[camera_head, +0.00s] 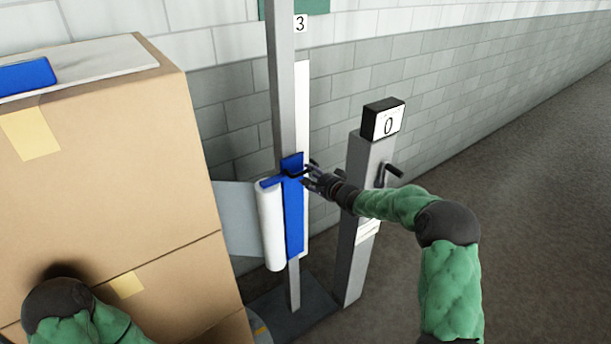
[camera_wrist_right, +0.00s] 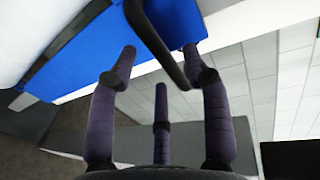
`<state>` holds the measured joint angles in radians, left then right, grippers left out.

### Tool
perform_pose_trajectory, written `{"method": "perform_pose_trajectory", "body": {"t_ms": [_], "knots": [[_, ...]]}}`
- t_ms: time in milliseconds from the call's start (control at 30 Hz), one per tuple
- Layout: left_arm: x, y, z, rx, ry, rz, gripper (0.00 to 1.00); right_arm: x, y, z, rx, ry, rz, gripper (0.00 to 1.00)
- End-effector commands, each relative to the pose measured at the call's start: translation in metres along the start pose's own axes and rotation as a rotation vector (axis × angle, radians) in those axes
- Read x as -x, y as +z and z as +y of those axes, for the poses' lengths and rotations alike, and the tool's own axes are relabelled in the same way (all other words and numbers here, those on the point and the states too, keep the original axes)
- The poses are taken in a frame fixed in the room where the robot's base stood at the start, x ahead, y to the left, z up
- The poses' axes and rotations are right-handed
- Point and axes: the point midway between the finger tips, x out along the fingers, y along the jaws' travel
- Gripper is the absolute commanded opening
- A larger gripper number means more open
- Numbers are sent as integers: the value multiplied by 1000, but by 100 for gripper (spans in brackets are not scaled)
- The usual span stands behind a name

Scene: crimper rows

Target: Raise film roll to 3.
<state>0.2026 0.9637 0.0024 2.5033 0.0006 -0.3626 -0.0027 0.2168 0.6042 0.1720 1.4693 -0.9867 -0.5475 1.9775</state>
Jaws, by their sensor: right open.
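The white film roll (camera_head: 270,228) hangs upright on a blue carriage (camera_head: 293,218) on a grey mast (camera_head: 283,90). A sign with 3 (camera_head: 300,24) is high beside the mast, well above the carriage. My right gripper (camera_head: 308,174) is open at the upper part of the carriage. In the right wrist view, a dark bar handle (camera_wrist_right: 160,45) runs in front of the blue carriage (camera_wrist_right: 85,55), between the spread fingers of my right gripper (camera_wrist_right: 160,75). I cannot tell whether they touch it. My left gripper is not in view; only part of my left arm shows at the lower left.
A tall stack of cardboard boxes (camera_head: 110,190) stands at the left, with a blue item (camera_head: 28,76) on top. A grey post (camera_head: 357,225) with a 0 display (camera_head: 386,122) and a dark crank stands right of the mast. Open floor (camera_head: 530,220) lies at the right.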

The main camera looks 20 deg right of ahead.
Motion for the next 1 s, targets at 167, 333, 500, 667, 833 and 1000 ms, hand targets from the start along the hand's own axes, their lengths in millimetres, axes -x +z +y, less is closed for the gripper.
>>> {"method": "perform_pose_trajectory", "body": {"t_ms": [167, 333, 500, 667, 833, 1000], "knots": [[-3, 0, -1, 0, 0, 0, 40, -22, 1, 1, 2, 0, -1, 49], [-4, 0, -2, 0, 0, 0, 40, -31, 0, 0, 1, -1, 0, 49], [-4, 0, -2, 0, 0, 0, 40, -32, 0, 0, 1, -1, 0, 49], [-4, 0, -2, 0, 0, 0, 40, -32, 0, 0, 1, -1, 0, 49], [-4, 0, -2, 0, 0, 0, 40, -32, 0, 0, 1, 0, 0, 1], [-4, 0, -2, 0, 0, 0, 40, -32, 0, 0, 1, 0, 0, 0]]}}
